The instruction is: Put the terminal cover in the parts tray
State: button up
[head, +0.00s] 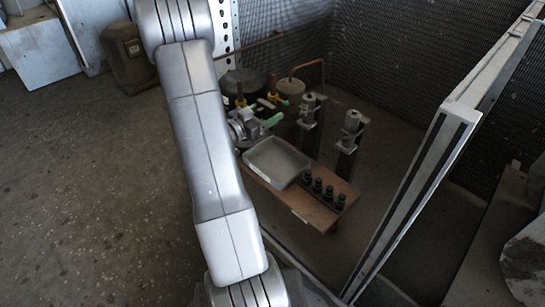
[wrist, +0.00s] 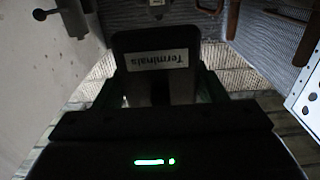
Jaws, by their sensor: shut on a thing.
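The terminal cover (wrist: 155,42) is a dark plate with rounded corners and a pale label reading "Terminals", upside down in the wrist view. My gripper (wrist: 160,92) is shut on it; the jaws are dark and the exact contact is hard to see. In the head view my arm crosses the picture, and neither the gripper nor the cover can be made out there. The parts tray (head: 277,163) is a shallow grey tray on a brown board, and it looks empty.
Several black cylindrical parts (head: 323,189) stand in a row on the brown board (head: 308,208), right of the tray. A valve with a green handle (head: 272,121) is behind the tray. Two grey upright fittings (head: 351,130) stand farther right. A metal frame panel (head: 425,175) rises at the right.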

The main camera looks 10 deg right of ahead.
notch_tip(320, 180, down, 9)
jog(key=b, duration=0.3)
jog(key=shift+f+b, duration=0.1)
jog(key=shift+b, duration=0.2)
jog(key=shift+f, duration=0.1)
jog(key=shift+f+b, duration=0.5)
jog(key=shift+f, duration=0.05)
jog(key=o, duration=1)
jog(key=shift+r, duration=0.15)
jog(key=shift+r+p, duration=0.35)
jog(key=shift+p, duration=0.05)
jog(key=p+v, duration=0.3)
jog(key=v, duration=0.9)
